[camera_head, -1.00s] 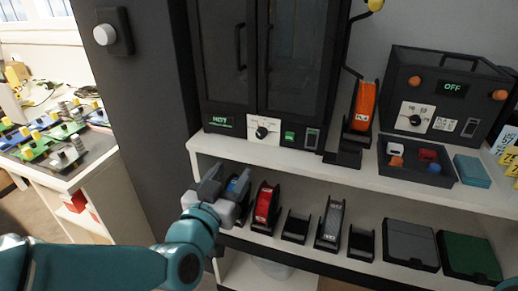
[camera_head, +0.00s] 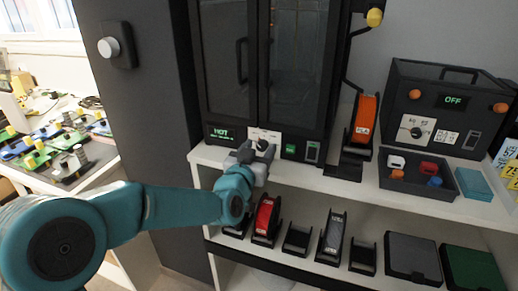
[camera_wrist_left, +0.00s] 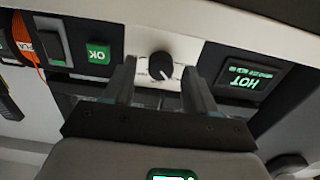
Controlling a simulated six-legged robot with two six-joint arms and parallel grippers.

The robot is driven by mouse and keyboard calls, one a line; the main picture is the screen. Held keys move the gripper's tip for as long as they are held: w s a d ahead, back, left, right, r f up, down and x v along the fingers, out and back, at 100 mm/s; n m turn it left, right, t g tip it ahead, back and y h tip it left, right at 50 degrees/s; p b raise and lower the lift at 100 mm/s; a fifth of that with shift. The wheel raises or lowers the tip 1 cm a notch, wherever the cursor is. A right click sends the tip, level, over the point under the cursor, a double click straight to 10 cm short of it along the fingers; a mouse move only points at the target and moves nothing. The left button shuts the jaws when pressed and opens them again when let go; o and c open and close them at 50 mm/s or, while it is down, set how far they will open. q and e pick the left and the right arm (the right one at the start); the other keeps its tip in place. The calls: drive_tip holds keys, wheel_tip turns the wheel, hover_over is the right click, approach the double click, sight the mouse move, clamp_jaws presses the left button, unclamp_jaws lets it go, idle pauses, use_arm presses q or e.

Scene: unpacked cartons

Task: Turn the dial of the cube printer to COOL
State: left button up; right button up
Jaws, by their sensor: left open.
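The cube printer (camera_head: 227,80) is the black cabinet with two glass doors on the white shelf. Its display (camera_head: 221,134) reads HOT in green. Its black dial (camera_wrist_left: 160,66) with a white pointer mark sits on a white panel (camera_wrist_left: 190,48), shown upside down in the left wrist view. My left gripper (camera_head: 250,148) is in front of the dial panel and partly hides it in the head view. In the left wrist view the gripper (camera_wrist_left: 160,75) is open, with its two fingers on either side of the dial; contact cannot be told. My right gripper is not in view.
A green OK button (camera_wrist_left: 98,53) and a switch (camera_wrist_left: 52,45) sit beside the dial. An orange spool (camera_head: 364,118) stands right of the printer. A second device (camera_head: 455,98) reads OFF. A tray (camera_head: 452,192) of small cubes lies before it. Several holders fill the lower shelf.

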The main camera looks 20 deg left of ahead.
use_arm(q)
drive_tip(key=shift+w+f, duration=0.1)
drive_tip(key=shift+w, duration=0.1)
clamp_jaws()
drive_tip(key=shift+f+n+b, duration=0.1)
drive_tip(key=shift+n+b, duration=0.4)
drive_tip(key=shift+b, duration=0.3)
drive_tip(key=n+b, duration=0.3)
drive_tip(key=b, duration=0.1)
drive_tip(key=shift+f+n+b, duration=0.1)
drive_tip(key=shift+n+b, duration=0.2)
drive_tip(key=shift+n, duration=0.1)
drive_tip(key=shift+n+b, duration=1)
drive_tip(key=shift+n, duration=0.1)
drive_tip(key=shift+a+n+b, duration=0.1)
drive_tip(key=shift+n+b, duration=0.65)
drive_tip(key=shift+n, duration=0.25)
drive_tip(key=shift+r, duration=0.2)
